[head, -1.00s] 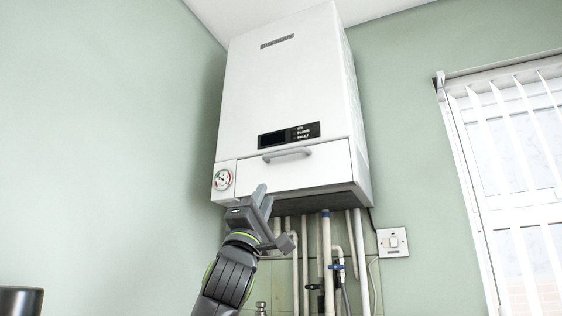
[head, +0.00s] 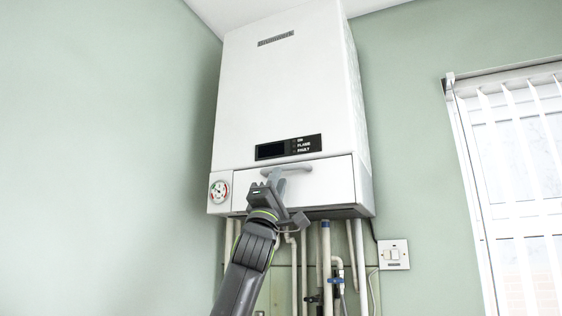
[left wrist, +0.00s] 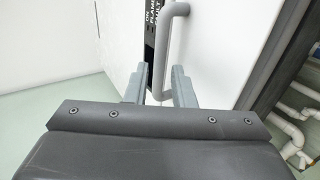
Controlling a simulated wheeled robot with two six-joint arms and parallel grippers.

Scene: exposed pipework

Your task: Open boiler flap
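The white boiler (head: 285,85) hangs on the wall, and its flap (head: 335,182) is the closed lower front panel with a grey bar handle (head: 300,167). My left gripper (head: 273,176) is raised in front of the flap, at the handle's left part, and hides some of it. In the left wrist view the gripper (left wrist: 160,82) is open, its two fingertips on either side of one end of the handle (left wrist: 168,50). The flap also shows there (left wrist: 225,50). Whether a finger touches the handle I cannot tell. My right gripper is out of view.
A dark display (head: 289,147) sits just above the flap and a round gauge (head: 219,191) to its left. Several pipes (head: 327,265) run down below the boiler. A wall switch (head: 393,254) and a window with blinds (head: 515,180) are at the right.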

